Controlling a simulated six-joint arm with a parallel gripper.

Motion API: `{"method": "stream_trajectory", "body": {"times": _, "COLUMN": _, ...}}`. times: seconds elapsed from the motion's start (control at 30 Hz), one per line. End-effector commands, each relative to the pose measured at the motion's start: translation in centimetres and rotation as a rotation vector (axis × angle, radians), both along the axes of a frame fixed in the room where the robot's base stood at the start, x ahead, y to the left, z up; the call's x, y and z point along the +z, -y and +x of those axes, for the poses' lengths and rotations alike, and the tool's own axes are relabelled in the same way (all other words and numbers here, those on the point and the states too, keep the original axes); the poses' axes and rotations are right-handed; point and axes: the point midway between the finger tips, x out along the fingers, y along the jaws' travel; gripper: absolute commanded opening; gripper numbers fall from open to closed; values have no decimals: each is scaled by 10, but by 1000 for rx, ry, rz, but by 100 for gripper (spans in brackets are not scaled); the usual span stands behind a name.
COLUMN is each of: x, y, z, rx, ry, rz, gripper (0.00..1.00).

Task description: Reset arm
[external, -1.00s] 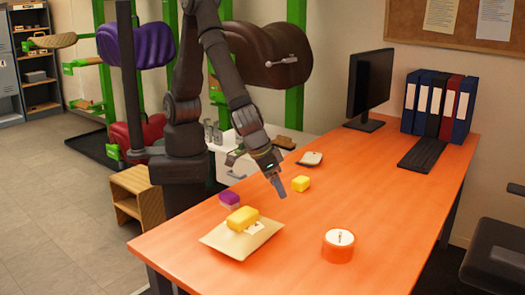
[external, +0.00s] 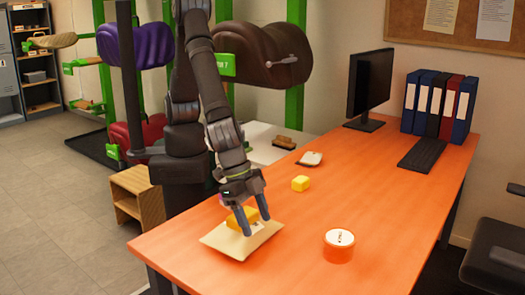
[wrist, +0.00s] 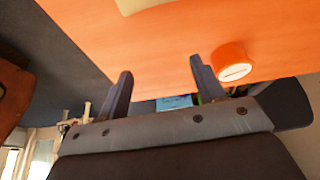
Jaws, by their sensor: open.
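My gripper (external: 255,224) is open, with its fingers pointing down over the pale tray (external: 237,246) on the orange table. A yellow block (external: 235,221) sits on the tray, partly hidden behind the gripper. I see nothing held between the fingers. I cannot tell whether the fingertips touch anything. In the wrist view the two fingers (wrist: 161,78) stand apart, and a corner of the tray (wrist: 135,4) shows at the top edge.
A round orange tin (external: 338,246) stands right of the tray. A small yellow block (external: 300,184) and a pale item (external: 311,159) lie farther back. A monitor (external: 369,84), keyboard (external: 423,155) and binders (external: 440,104) are at the far end. The table's right-middle is clear.

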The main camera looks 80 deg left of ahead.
Motion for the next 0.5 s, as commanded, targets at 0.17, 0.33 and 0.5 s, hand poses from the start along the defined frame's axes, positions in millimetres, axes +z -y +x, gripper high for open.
{"method": "stream_trajectory", "body": {"times": 0.17, "x": 0, "y": 20, "z": -14, "rx": -103, "ry": 0, "rz": -1, "gripper": 62}}
{"method": "stream_trajectory", "body": {"times": 0.33, "x": 1, "y": 30, "z": -22, "rx": -161, "ry": 0, "rz": 0, "gripper": 62}}
{"method": "stream_trajectory", "body": {"times": 0.5, "x": 1, "y": 34, "z": -24, "rx": -181, "ry": 0, "rz": 0, "gripper": 62}}
